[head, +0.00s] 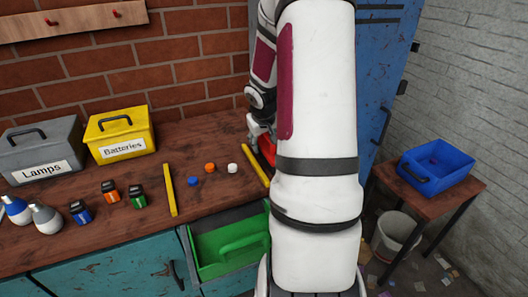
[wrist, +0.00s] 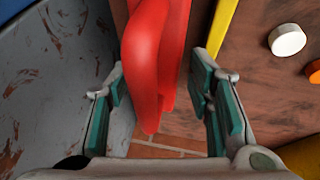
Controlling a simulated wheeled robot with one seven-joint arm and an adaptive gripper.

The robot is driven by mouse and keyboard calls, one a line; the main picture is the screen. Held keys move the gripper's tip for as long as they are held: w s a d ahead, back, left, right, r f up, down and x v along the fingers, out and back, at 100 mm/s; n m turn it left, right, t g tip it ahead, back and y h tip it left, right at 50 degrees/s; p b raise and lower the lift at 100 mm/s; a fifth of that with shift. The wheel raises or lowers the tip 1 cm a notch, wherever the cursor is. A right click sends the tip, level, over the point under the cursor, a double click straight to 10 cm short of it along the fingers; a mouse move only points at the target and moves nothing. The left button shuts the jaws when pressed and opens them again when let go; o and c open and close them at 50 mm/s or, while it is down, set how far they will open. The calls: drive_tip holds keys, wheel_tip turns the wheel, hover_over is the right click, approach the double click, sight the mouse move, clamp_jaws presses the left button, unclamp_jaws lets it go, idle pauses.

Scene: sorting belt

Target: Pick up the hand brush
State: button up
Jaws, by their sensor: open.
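A red object that appears to be the hand brush (head: 267,149) lies at the back of the wooden bench, mostly hidden behind my arm in the head view. In the wrist view its smooth red handle (wrist: 146,62) runs down between my fingers. My gripper (wrist: 160,82) is open, with one teal-padded finger on each side of the red handle. There is a gap at both sides, wider on the left finger's lower part, and no clear contact shows. In the head view my gripper (head: 262,135) is right at the red object. Bristles cannot be made out.
A yellow strip (head: 256,165) lies close beside the brush, with white (head: 233,168), orange (head: 210,168) and blue (head: 194,181) caps to its left. A blue metal locker (head: 383,60) stands close on the right. A green container (head: 222,240) is below the bench's front edge.

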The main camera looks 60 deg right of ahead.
drive_tip(key=shift+x, duration=0.85)
drive_tip(key=shift+c, duration=0.2)
drive_tip(key=c, duration=0.9)
drive_tip(key=shift+o, duration=0.2)
drive_tip(key=shift+r, duration=0.1)
